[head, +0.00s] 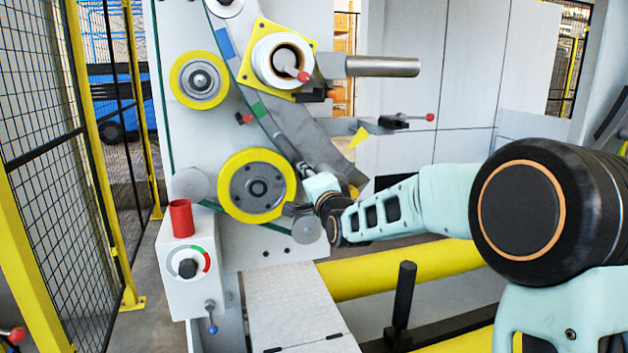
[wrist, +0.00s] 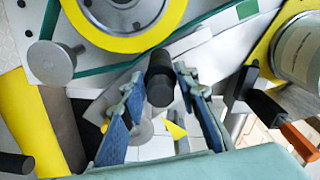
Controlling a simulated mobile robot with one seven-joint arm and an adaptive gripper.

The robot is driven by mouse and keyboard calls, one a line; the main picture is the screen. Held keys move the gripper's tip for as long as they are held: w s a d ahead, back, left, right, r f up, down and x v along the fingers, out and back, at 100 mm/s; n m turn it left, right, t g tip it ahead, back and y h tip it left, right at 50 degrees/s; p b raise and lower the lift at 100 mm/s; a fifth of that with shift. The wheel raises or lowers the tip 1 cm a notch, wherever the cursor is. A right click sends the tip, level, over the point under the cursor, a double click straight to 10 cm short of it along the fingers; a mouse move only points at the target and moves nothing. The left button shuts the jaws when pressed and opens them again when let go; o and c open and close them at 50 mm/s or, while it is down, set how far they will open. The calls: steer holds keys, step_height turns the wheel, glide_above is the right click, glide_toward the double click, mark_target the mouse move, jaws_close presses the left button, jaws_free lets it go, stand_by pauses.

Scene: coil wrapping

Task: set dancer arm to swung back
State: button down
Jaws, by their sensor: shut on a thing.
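The dancer arm appears to be the grey bar (head: 300,132) slanting down to the right across the machine's front; its lower end is hidden behind my gripper. My gripper (head: 312,196) is just right of the large yellow-rimmed roller (head: 257,187). In the wrist view, a black cylindrical handle (wrist: 160,78) stands between the two blue-padded fingers of my gripper (wrist: 158,84), which is shut on it. How the handle joins the bar is hidden. A curved strip with a blue mark (head: 226,42) and a green mark (head: 258,108) runs beside the bar.
A red-tipped lever (head: 405,121) and a yellow pointer (head: 357,138) are to the upper right. A yellow rail (head: 400,268) runs below my arm. Mesh fencing (head: 45,100) closes the left.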

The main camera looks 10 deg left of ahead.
steer(key=shift+s+a+f+m+b, duration=0.25)
steer(key=shift+a+m+b, duration=0.45)
steer(key=shift+m, duration=0.35)
steer(key=shift+s+a+f+m+b, duration=0.2)
steer(key=shift+s+a+m+b, duration=0.15)
steer(key=shift+a+m+b, duration=0.5)
steer(key=shift+s+a+f+m+b, duration=0.25)
steer(key=shift+a+m+b, duration=0.3)
steer(key=shift+m, duration=0.65)
steer(key=shift+r, duration=0.1)
steer(key=c, duration=1.7)
jaws_free()
steer(key=shift+s+a, duration=0.1)
steer(key=shift+c, duration=0.2)
steer(key=v, duration=1.2)
steer(key=shift+r, duration=0.1)
